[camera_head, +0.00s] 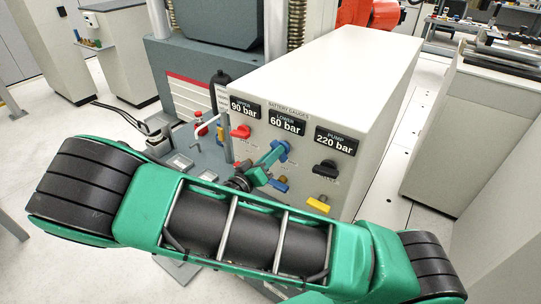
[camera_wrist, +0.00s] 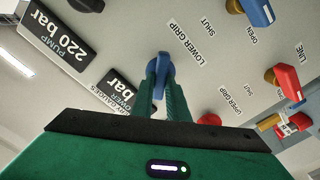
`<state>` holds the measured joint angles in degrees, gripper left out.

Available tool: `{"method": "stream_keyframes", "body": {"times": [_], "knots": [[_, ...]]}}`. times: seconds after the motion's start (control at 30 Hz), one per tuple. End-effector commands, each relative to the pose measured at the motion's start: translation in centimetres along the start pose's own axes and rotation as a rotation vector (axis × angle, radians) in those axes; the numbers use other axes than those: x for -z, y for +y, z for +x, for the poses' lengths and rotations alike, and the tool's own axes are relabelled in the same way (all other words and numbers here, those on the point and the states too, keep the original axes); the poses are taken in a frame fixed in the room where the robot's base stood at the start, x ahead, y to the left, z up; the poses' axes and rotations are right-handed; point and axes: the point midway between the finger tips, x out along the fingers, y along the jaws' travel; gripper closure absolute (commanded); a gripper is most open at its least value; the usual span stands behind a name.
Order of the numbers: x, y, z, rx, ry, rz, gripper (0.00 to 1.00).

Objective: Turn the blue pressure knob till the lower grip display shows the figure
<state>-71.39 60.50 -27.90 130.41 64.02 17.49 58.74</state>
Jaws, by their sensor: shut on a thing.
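The blue pressure knob (camera_head: 283,148) sits on the front of the white cabinet, just below the lower grip display (camera_head: 287,122), which reads 60 bar. My gripper (camera_head: 276,155) is shut on this knob, reaching it from the lower left. In the wrist view the blue knob (camera_wrist: 160,66) stands between the tips of my two green fingers (camera_wrist: 160,82). The lower display (camera_wrist: 119,91) is partly covered there by my gripper. The figure being sought is not shown.
The upper display (camera_head: 245,108) reads 90 bar and the pump display (camera_head: 336,141) 220 bar. A red knob (camera_head: 241,132) and a black knob (camera_head: 325,168) flank the blue one. A blue lever (camera_head: 280,185) and a yellow lever (camera_head: 318,205) are below.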

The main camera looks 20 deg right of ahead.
Motion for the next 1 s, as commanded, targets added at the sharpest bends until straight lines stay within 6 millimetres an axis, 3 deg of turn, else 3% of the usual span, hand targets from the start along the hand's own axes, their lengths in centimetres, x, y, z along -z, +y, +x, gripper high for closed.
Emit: {"method": "stream_keyframes", "body": {"times": [1.0], "knots": [[-0.44,-0.57,0.13,0.003,-0.004,-0.957,1.00]]}}
